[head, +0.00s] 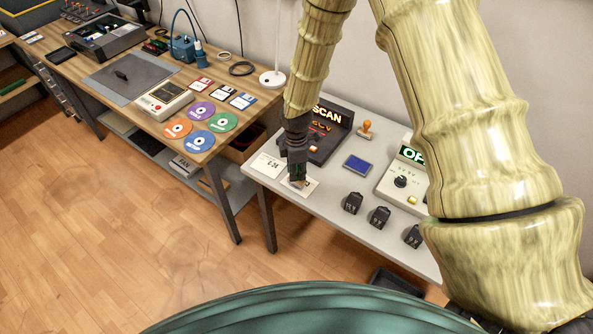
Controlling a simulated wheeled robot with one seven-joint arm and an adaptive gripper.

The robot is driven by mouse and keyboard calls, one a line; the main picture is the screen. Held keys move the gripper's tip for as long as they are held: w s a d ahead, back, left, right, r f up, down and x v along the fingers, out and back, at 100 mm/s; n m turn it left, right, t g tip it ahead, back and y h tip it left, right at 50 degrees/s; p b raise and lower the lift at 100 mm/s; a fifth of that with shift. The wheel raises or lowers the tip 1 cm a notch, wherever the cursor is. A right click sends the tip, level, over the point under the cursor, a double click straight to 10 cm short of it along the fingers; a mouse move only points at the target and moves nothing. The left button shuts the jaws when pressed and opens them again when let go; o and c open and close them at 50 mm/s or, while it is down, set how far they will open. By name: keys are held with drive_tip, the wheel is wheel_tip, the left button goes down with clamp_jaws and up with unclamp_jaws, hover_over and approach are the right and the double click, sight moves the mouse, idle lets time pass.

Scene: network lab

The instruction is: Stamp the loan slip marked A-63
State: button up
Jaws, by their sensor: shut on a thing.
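My gripper (298,176) points down over a white slip (309,190) near the left front edge of the grey table. It is shut on a small brownish thing (298,184), mostly hidden by the fingers; I cannot tell for sure what it is, or whether it touches the slip. The slip's mark is covered. A second white slip (268,165) lies just to the left; its printed mark is too small to read surely. A stamp with an orange handle (366,127) stands upright at the back of the table. A blue ink pad (357,163) lies in front of it.
A dark SCAN device (325,136) stands close behind my gripper. Several small black blocks (379,215) line the table's front, by a pale console (404,180) with a green display.

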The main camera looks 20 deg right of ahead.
drive_tip(key=shift+r+p, duration=1.6)
drive_tip(key=shift+r, duration=0.9)
drive_tip(key=shift+f, duration=0.1)
